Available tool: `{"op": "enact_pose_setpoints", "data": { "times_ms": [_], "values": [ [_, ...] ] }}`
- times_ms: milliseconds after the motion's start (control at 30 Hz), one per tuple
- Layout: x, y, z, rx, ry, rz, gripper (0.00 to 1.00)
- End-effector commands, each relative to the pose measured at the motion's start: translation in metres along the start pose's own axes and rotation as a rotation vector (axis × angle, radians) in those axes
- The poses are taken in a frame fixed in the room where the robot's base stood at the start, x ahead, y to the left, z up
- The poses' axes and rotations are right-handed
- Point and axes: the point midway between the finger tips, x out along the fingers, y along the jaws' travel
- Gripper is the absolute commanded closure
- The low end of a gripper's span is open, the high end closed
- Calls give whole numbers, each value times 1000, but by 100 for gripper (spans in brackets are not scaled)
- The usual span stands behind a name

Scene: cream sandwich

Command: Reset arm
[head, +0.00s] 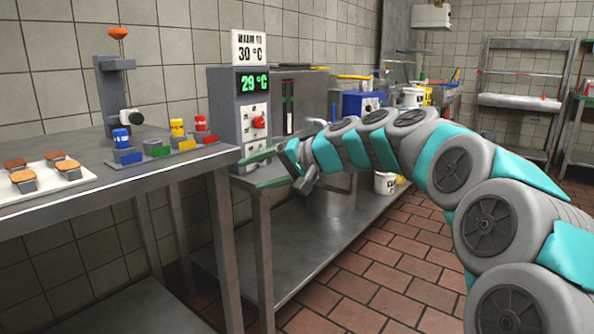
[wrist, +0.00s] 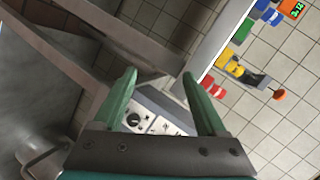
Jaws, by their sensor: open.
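My gripper (head: 246,171) reaches out at the end of my extended arm, close in front of the grey heating unit (head: 225,105). Its two green fingers stand apart with nothing between them, which also shows in the wrist view (wrist: 158,78). The unit's display (head: 253,83) reads 29 °C, under a sign (head: 249,48) reading 30 °C with partly blurred words above. A red knob (head: 259,122) is on its front. In the wrist view, a white panel with a dark knob (wrist: 134,119) lies beyond the fingers.
At left, a steel table (head: 150,168) carries a white tray (head: 88,178) of small brown-topped pieces, a grey stand (head: 106,95) and coloured blocks (head: 157,151). A bucket (head: 384,183) stands on the lower shelf behind my arm. The tiled floor (head: 350,297) in front is clear.

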Motion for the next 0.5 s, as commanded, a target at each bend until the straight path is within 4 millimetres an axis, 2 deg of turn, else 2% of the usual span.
{"op": "enact_pose_setpoints", "data": {
  "times_ms": [33,100,267,367,500],
  "values": [
    [-8,2,26,-15,-39,49,26],
    [-16,16,63,-33,-98,126,26],
    [-46,55,144,-65,-221,312,26],
    [-72,85,193,-75,-292,436,26],
    [-118,131,258,-73,-383,617,26]
  ]
}}
